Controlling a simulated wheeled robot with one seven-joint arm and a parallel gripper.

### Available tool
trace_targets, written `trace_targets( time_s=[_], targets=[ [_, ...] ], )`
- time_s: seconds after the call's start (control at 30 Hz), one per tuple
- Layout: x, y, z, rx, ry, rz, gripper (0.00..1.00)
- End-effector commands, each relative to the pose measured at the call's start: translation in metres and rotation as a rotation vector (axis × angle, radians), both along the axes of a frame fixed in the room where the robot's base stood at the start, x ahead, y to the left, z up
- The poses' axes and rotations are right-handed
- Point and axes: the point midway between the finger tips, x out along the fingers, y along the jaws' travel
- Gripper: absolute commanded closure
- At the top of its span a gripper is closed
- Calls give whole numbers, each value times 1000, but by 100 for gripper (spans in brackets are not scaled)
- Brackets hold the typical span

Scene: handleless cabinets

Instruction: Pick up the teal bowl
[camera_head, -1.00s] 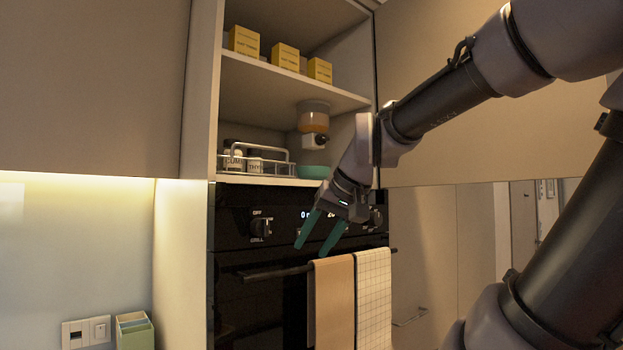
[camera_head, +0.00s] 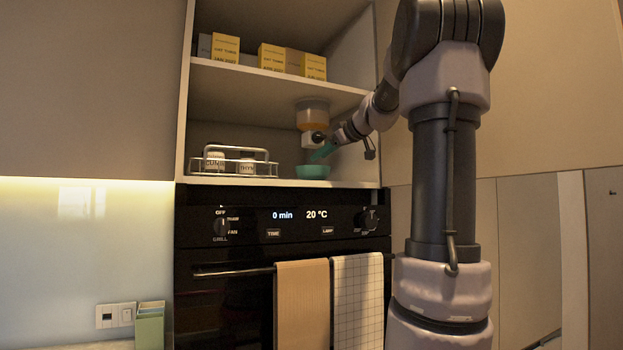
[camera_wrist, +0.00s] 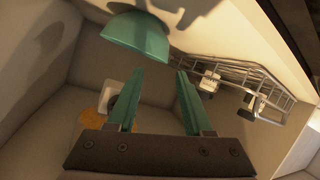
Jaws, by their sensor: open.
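The teal bowl (camera_head: 312,172) sits on the lower open shelf above the oven, near the shelf's front edge. In the wrist view the bowl (camera_wrist: 137,36) shows at the top, beyond the fingertips and a little left of the gap between them. My gripper (camera_head: 322,152) reaches into the compartment from the right, just above the bowl. In the wrist view its two teal fingers (camera_wrist: 166,75) are apart with nothing between them. A gap shows between fingers and bowl in that view; the head view cannot tell whether they touch.
A wire rack (camera_head: 232,162) with jars stands left of the bowl; it also shows in the wrist view (camera_wrist: 240,82). An orange-and-white dispenser (camera_head: 312,118) hangs behind the bowl. Yellow boxes (camera_head: 272,56) stand on the shelf above. The oven (camera_head: 282,225) with towels is below.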

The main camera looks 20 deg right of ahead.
Motion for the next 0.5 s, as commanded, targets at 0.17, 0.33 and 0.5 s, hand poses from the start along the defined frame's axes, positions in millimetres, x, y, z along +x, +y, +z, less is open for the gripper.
trace_targets(
  time_s=[0.17, 0.33, 0.5],
  targets=[
    [24, 9, -12, 2, 5, 2, 49],
    [43, 15, -19, 2, 4, 1, 49],
    [54, 19, -25, 1, 4, 1, 49]
  ],
)
